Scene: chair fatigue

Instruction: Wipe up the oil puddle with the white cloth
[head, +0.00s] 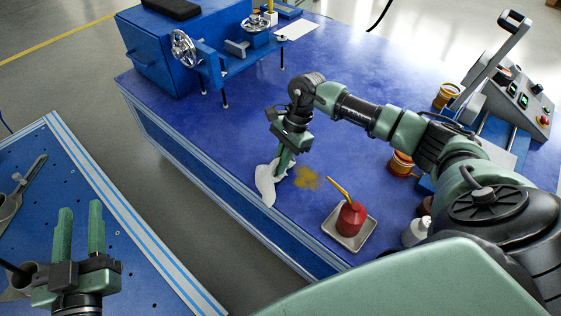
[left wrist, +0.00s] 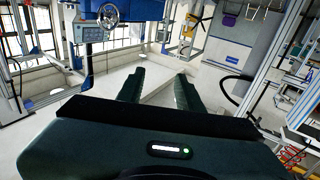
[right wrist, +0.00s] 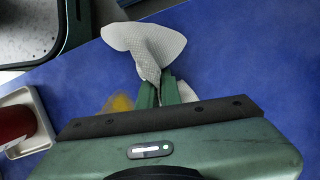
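The white cloth (head: 266,181) hangs bunched from my right gripper (head: 284,163), near the front edge of the blue table. In the right wrist view the cloth (right wrist: 146,45) is pinched between the closed fingers (right wrist: 162,88) and spreads out beyond them. The yellow-brown oil puddle (head: 306,178) lies on the table just right of the cloth. Part of the oil (right wrist: 120,103) shows beside the fingers in the right wrist view; the rest is hidden by the gripper. My left gripper (head: 81,230) is open and empty, over the blue workbench at left; its fingers (left wrist: 160,88) stand apart.
A red oil can (head: 350,219) with a yellow spout stands in a pale tray (head: 336,236) right of the puddle. Jars (head: 401,163) and a white bottle (head: 415,232) stand further right. A blue machine (head: 205,50) occupies the back.

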